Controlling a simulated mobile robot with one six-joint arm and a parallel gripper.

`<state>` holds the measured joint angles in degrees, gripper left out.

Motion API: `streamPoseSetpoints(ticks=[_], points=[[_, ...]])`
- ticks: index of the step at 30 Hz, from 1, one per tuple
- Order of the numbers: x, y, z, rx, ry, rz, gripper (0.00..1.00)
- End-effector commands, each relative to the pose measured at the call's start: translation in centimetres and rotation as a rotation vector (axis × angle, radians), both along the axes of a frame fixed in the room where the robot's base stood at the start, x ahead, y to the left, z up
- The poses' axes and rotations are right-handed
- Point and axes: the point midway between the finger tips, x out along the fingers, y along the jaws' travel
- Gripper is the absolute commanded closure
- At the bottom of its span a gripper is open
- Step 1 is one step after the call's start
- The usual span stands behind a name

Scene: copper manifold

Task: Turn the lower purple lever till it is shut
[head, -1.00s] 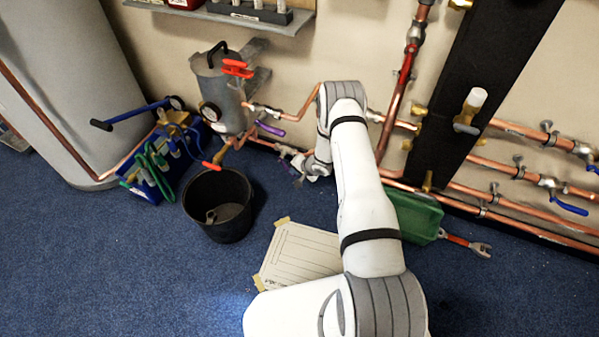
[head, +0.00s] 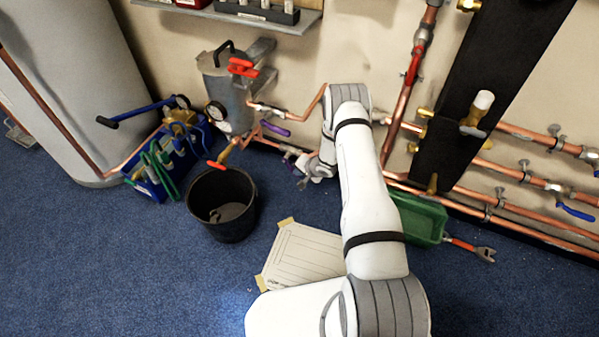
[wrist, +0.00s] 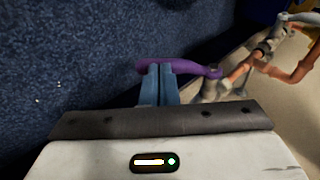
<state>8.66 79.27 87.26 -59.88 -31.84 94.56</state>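The lower purple lever (wrist: 195,68) lies across the upper middle of the wrist view, its right end joined to a valve on a copper pipe. In the head view only a small bit of it (head: 303,183) shows beside my gripper (head: 312,176). In the wrist view the two blue fingers of my gripper (wrist: 158,68) are close together, with no clear gap. Their tips overlap the lever near its free end; whether they touch it is hard to tell. The upper purple lever (head: 273,129) sits higher on the pipework, left of my arm.
A black bucket (head: 222,205) stands left of my gripper. A green crate (head: 418,218) and red-handled wrench (head: 470,248) lie to the right. A grey tank (head: 225,90) with a red lever is above left. Copper pipes run along the wall. Blue carpet in front is mostly clear.

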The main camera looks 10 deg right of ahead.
Motion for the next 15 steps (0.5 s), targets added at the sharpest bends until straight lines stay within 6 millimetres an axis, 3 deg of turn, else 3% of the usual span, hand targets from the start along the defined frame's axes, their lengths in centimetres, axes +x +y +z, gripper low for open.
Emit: streamPoseSetpoints(ticks=[15], points=[[0.3,0.4,-2.0,0.001,0.0,-0.001,1.0]])
